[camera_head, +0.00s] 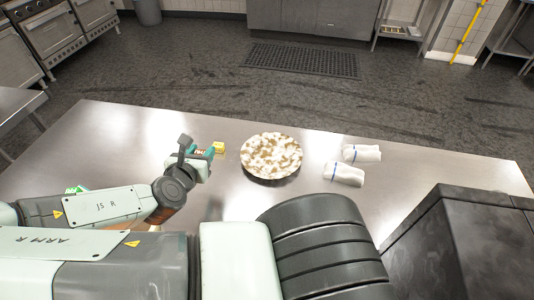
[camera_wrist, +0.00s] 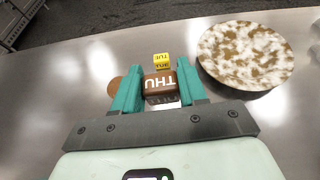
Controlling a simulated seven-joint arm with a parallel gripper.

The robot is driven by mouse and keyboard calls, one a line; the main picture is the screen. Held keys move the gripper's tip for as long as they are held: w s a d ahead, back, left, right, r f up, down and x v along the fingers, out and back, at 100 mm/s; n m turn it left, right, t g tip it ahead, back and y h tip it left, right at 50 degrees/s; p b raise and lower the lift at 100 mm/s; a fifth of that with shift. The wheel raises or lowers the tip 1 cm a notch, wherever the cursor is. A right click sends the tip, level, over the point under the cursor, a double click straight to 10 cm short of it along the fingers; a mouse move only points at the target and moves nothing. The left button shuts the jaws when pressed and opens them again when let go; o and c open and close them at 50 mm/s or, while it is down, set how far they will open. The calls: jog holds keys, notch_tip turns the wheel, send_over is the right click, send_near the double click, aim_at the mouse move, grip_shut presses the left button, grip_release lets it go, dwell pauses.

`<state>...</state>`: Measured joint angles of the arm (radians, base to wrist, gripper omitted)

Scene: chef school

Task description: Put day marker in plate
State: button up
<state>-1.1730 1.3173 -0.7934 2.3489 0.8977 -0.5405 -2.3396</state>
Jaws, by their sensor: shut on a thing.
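My gripper (camera_wrist: 160,92) has its teal fingers shut on a brown day marker (camera_wrist: 159,82) with "THU" in white letters. A yellow day marker (camera_wrist: 162,58) reading "TUE" stands just beyond it on the table; it also shows in the head view (camera_head: 219,147). The round plate (camera_wrist: 246,53), mottled white and brown, lies to the right of my gripper, apart from it. In the head view the plate (camera_head: 271,155) lies right of my gripper (camera_head: 204,154), which mostly hides the brown marker there.
Two white rolled cloths (camera_head: 345,174) with blue bands lie right of the plate on the steel table (camera_head: 440,185). A brown round thing (camera_wrist: 117,86) is partly hidden by the left finger. A green item (camera_head: 77,189) lies at the left behind my arm. The table between gripper and plate is clear.

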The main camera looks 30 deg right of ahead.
jog(key=d, duration=0.8)
send_over(260, 163)
jog(key=shift+m+g+h, duration=0.3)
jog(key=shift+m+h, duration=0.1)
notch_tip(260, 163, down, 6)
jog(key=shift+s+r, duration=0.1)
jog(key=shift+f, duration=2.1)
jog(key=shift+f, duration=0.15)
jog(key=shift+f, duration=0.15)
jog(key=o, duration=1)
